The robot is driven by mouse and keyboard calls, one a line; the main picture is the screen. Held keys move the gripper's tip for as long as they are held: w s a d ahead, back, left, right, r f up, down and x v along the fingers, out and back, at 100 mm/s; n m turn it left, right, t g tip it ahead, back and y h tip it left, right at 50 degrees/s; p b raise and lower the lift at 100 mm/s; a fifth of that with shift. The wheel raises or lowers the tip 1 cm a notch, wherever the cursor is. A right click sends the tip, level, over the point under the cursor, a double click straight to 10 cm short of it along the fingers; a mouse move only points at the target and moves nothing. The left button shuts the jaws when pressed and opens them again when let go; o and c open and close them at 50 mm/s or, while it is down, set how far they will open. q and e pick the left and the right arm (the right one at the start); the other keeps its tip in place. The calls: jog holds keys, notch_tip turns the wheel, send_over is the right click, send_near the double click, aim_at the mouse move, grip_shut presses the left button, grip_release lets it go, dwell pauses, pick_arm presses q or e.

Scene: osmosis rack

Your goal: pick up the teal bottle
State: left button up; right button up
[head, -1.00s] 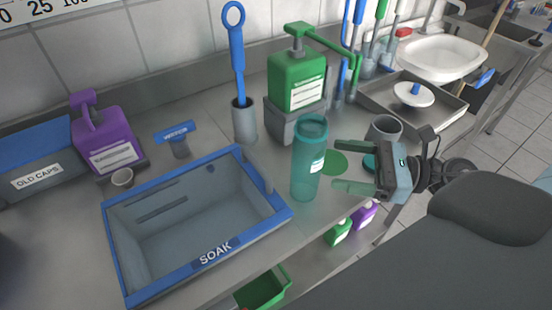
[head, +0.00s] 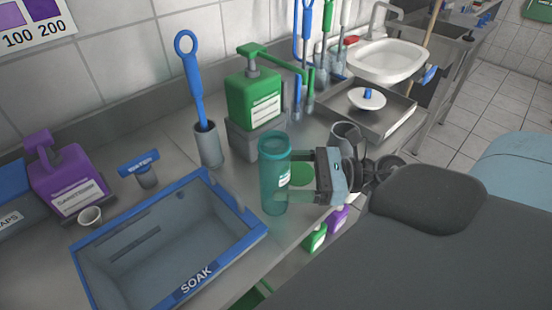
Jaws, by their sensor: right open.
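The teal bottle (head: 273,178) stands upright on the steel counter, just right of the soak bin, with a white label on its right side. It is translucent and open at the top. My right gripper (head: 297,177) comes in from the right with its fingers pointing left. It is open, with the fingertips at the bottle's right side. I cannot tell whether they touch it or how far they reach around it. My left gripper is not in view.
The blue-rimmed soak bin (head: 255,228) is close on the bottle's left. A green jug (head: 254,100) on a grey stand is behind. The counter's front edge is near.

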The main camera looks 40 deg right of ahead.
aim_at(265, 173)
jog(key=w+a, duration=0.1)
jog(key=w+a+r+p, duration=0.1)
jog(key=a, duration=0.1)
jog(key=shift+w, duration=0.2)
jog(key=shift+w+a+f+p, duration=0.2)
jog(key=shift+a+p, duration=0.1)
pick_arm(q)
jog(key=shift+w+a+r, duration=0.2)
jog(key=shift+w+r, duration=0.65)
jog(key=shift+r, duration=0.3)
pick_arm(e)
jog(key=c, duration=1.1)
jog(key=shift+o, duration=0.2)
